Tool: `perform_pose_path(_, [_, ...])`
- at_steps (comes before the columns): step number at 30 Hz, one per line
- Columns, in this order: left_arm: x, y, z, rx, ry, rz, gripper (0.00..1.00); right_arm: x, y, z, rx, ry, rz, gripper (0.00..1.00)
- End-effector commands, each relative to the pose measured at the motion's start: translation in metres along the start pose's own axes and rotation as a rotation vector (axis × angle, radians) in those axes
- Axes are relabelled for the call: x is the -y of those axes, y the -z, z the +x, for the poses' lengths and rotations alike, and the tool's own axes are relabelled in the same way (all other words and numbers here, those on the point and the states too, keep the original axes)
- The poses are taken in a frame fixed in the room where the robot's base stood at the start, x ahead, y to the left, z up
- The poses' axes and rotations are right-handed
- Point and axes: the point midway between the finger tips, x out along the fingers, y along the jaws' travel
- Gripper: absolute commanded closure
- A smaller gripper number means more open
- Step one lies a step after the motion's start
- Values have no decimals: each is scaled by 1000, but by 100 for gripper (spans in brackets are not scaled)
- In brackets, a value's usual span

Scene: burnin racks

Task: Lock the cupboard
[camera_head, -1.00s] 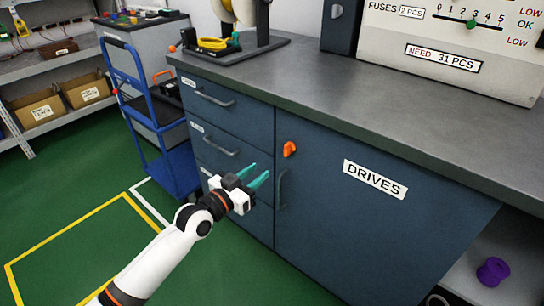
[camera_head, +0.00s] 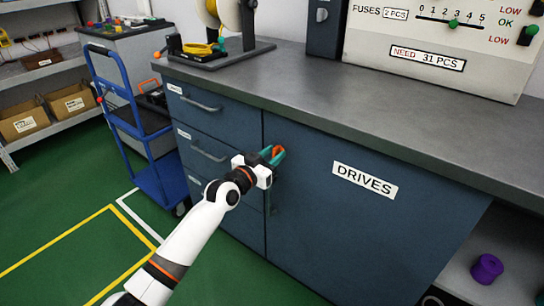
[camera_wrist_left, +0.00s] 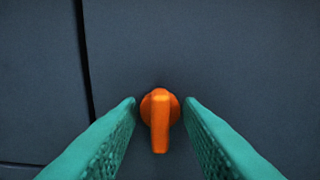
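The cupboard is the dark blue door (camera_head: 350,235) labelled "DRIVES", and it sits closed under the worktop. An orange turn knob (camera_wrist_left: 160,118) is on the door's upper left corner, its grip upright in the left wrist view. My left gripper (camera_head: 272,154) is at the knob, its teal fingers either side of it. In the left wrist view the fingers (camera_wrist_left: 160,125) are open, with a gap to the knob on both sides. The cupboard's handle (camera_head: 272,197) is just below, partly hidden by my gripper. My right gripper is not in view.
A drawer stack (camera_head: 208,152) stands left of the door. A blue trolley (camera_head: 150,165) is further left on the green floor. The worktop (camera_head: 330,88) overhangs above the knob. A purple spool (camera_head: 487,268) lies on the low shelf at right.

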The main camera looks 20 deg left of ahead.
Motion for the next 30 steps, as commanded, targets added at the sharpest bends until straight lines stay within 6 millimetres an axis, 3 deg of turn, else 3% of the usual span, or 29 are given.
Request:
perform_pose_path(5, [0,0,0,0,0,0,69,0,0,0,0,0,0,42])
perform_pose_path(11, [0,0,0,0,0,0,100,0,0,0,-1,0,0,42])
perform_pose_path(24, [0,-1,0,1,-1,-54,100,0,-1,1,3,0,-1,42])
perform_pose_path(30, [-1,-1,0,0,-1,-177,100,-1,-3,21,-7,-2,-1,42])
